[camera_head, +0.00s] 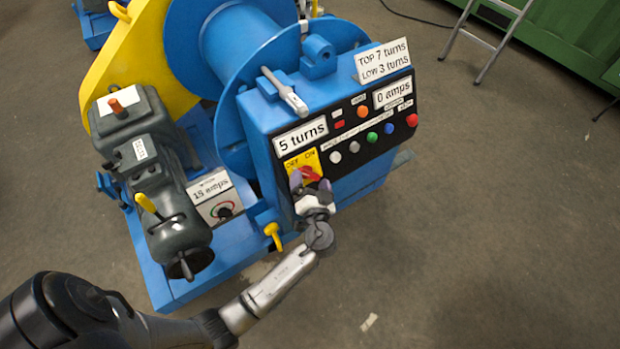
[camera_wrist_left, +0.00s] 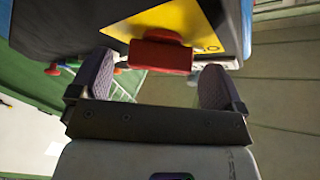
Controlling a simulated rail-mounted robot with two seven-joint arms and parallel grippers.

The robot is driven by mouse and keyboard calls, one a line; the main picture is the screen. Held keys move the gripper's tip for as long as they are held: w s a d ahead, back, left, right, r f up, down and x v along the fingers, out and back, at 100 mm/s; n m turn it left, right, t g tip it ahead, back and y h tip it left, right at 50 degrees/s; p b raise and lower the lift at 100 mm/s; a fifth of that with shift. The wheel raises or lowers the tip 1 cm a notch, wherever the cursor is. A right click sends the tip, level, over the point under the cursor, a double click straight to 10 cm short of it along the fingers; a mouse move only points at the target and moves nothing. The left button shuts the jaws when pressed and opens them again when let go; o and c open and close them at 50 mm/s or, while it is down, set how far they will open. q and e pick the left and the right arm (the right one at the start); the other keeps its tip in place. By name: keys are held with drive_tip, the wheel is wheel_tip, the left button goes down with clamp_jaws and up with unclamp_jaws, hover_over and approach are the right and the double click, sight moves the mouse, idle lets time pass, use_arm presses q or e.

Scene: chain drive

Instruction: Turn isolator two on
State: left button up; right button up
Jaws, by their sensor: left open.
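The isolator is a red rotary handle (camera_head: 311,173) on a yellow plate (camera_head: 292,164) marked OFF and ON, low on the left of the blue control box's black panel. My left gripper (camera_head: 311,184) is right in front of it and partly hides it in the head view. In the left wrist view the red handle (camera_wrist_left: 160,53) lies crosswise on the yellow plate (camera_wrist_left: 178,24). The left gripper's two purple-grey fingers (camera_wrist_left: 158,76) are open on either side, short of or level with the handle; contact cannot be told. My right gripper is not in view.
The black panel carries coloured buttons (camera_head: 372,138) and a "5 turns" display (camera_head: 301,135) close to the isolator. A grey motor unit (camera_head: 160,180), a "15 amps" dial box (camera_head: 215,200) and a yellow lever (camera_head: 272,236) stand to the left.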

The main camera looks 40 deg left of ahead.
sight(309, 174)
use_arm(q)
drive_tip(key=shift+w+a, duration=0.45)
drive_tip(key=shift+a, duration=0.15)
drive_tip(key=shift+c, duration=0.3)
